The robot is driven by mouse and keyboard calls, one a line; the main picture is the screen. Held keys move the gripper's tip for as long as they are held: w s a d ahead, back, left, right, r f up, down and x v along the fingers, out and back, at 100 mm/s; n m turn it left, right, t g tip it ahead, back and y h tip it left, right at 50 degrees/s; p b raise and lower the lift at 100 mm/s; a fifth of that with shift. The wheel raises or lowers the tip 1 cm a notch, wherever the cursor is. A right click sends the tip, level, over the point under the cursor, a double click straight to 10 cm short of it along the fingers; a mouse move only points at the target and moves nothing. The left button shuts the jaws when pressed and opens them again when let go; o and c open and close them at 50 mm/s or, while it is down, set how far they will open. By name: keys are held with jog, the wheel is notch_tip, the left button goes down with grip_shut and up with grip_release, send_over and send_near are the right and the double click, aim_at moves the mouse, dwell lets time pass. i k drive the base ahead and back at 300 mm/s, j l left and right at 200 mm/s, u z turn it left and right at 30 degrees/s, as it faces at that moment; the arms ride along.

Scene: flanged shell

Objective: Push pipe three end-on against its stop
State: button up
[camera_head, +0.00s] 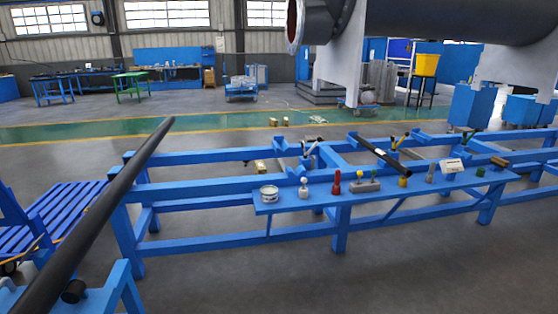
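A long dark pipe (100,195) runs from the bottom left corner up to the left end of the blue frame, its far end over the frame. A dark round stub (73,291) shows below it on a blue stand. A shorter dark bar (378,153) with pale marks lies slanted across the blue frame at centre right. No label shows, so I cannot tell which of these is pipe three. I cannot make out its stop for certain. My gripper is not in view.
A narrow blue shelf (330,198) along the frame (200,190) carries a tin (268,193), a red bottle-like item (336,183) and other small items. A blue slatted cart (60,215) stands at left. Floor in front is clear.

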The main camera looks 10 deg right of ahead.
aim_at(402, 169)
jog(key=i+z, duration=0.15)
jog(key=i, duration=0.5)
jog(key=i+j+z, duration=0.1)
jog(key=i, duration=0.5)
jog(key=i+j+z, duration=0.15)
jog(key=i, duration=0.5)
jog(key=i+z, duration=0.2)
jog(key=i, duration=0.15)
jog(key=i+j+z, duration=0.25)
jog(key=i+l+z, duration=0.1)
jog(key=i, duration=0.3)
jog(key=i+l+z, duration=0.1)
jog(key=i+l, duration=0.2)
jog(key=i, duration=0.1)
